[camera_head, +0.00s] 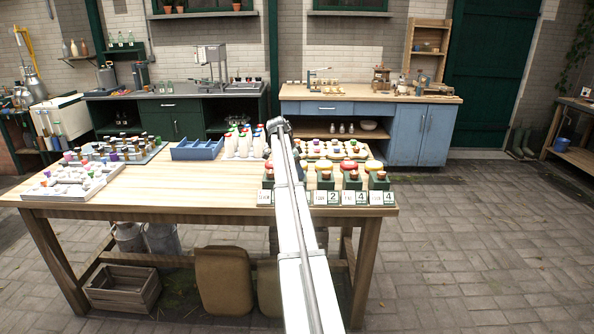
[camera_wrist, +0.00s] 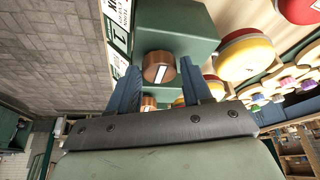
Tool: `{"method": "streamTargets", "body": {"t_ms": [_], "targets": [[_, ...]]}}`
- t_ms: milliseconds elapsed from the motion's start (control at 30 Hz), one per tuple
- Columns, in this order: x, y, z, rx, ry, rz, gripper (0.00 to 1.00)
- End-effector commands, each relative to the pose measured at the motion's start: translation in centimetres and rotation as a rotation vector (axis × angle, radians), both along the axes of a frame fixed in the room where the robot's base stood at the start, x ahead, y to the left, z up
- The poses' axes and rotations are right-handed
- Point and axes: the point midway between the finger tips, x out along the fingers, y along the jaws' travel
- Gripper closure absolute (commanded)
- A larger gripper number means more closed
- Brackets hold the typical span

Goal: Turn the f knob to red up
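In the wrist view, a brown copper-coloured knob (camera_wrist: 159,67) with a white mark sits on a green block (camera_wrist: 180,25). My gripper (camera_wrist: 158,88) is open, with its two blue fingers apart. The knob shows in line with the gap between them; I cannot tell whether they touch it. A second brown knob (camera_wrist: 148,103) shows lower in the same gap. Red and yellow round pieces (camera_wrist: 245,50) are to the right. In the head view, several green blocks with brown knobs (camera_head: 325,176) line the table's front right; my arm hides some. I cannot read which one is f.
White label cards (camera_head: 355,198) stand before the blocks. The wooden table (camera_head: 150,190) also bears a blue tray (camera_head: 197,149), white bottles (camera_head: 243,143) and racks of small capped items (camera_head: 70,180) at left. Bare tabletop lies at the front middle.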

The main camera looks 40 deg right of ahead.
Motion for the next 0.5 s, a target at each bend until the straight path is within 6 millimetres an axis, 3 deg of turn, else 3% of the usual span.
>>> {"method": "streamTargets", "body": {"t_ms": [400, 500], "targets": [[0.02, 0.01, 0.01, 0.000, 0.000, 0.000, 0.91], [0.00, 0.02, 0.02, 0.000, 0.000, 0.002, 0.91]]}}
